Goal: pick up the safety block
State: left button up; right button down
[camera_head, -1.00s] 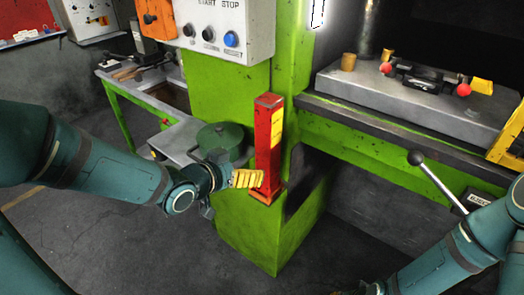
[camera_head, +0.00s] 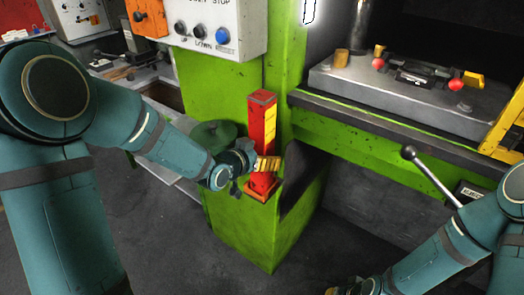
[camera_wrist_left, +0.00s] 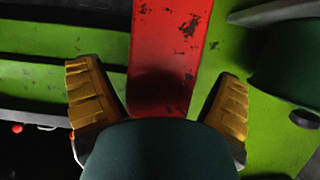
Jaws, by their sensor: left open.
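The safety block is a worn red upright post (camera_head: 261,115) with a yellow stripe, standing in an orange holder (camera_head: 262,188) on the green press frame. My left gripper (camera_head: 268,164) is at the lower part of the post, its yellow fingers in front of it. In the left wrist view the red post (camera_wrist_left: 170,45) lies between the two spread yellow fingers (camera_wrist_left: 165,103), with gaps on both sides. My left gripper is open. Only a yellow bit of my right gripper (camera_head: 345,287) shows at the bottom edge; its jaws cannot be made out.
A control box (camera_head: 212,25) with buttons hangs above left of the post. A round green object (camera_head: 212,137) stands behind my left wrist. The press bed (camera_head: 340,85) and a lever with a black knob (camera_head: 432,175) are to the right.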

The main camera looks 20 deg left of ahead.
pick_arm(q)
jog(key=shift+w+d+f, duration=0.1)
jog(key=shift+w+d, duration=0.05)
jog(key=shift+w, duration=0.15)
jog(key=shift+c, duration=0.2)
jog(key=c, duration=1.3)
jog(key=shift+c, duration=0.2)
jog(key=shift+w+r, duration=0.1)
jog(key=shift+r, duration=0.15)
